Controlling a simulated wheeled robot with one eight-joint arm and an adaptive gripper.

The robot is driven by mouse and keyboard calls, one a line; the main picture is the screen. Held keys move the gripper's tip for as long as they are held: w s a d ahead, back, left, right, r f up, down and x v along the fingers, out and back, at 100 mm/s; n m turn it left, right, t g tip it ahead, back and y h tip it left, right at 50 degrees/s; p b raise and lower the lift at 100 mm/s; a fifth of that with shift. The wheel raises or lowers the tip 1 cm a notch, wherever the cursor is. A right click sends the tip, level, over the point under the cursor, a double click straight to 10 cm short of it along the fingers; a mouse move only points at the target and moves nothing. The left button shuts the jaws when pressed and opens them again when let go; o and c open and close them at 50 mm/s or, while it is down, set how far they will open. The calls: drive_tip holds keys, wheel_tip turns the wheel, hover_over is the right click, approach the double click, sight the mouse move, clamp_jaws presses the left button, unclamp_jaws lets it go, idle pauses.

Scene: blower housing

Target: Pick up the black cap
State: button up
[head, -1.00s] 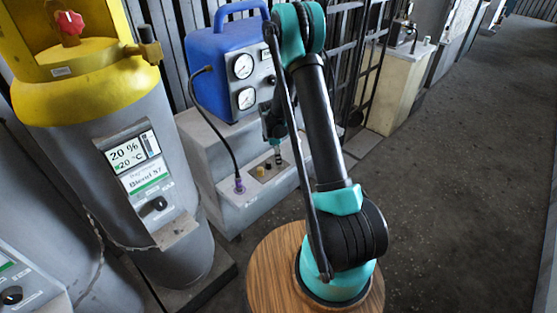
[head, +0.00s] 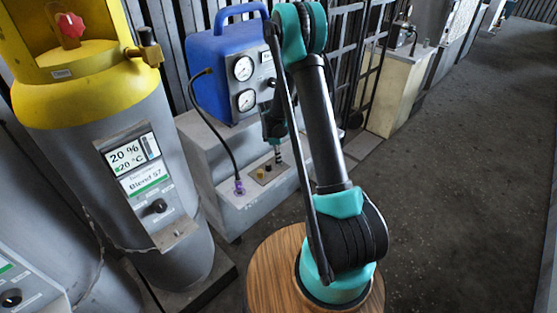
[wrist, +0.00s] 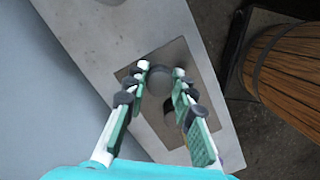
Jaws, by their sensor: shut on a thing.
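The black cap (wrist: 158,74) shows in the wrist view as a dark round piece between my fingertips, over a metal plate (wrist: 184,62). My gripper (wrist: 160,73) is shut on it, with a finger at its left and its right. In the head view my gripper (head: 278,156) reaches down to the small panel on the grey plinth, and the cap is hard to tell apart there. I cannot tell whether the cap is lifted off the plate.
A blue gauge unit (head: 226,62) stands on the grey plinth (head: 236,214). Its black hose runs down to a purple fitting (head: 239,187) left of my gripper. A yellow-topped grey cylinder (head: 100,95) stands at the left. The floor at the right is clear.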

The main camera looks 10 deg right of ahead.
wheel_tip(320, 180, up, 19)
idle(0.4)
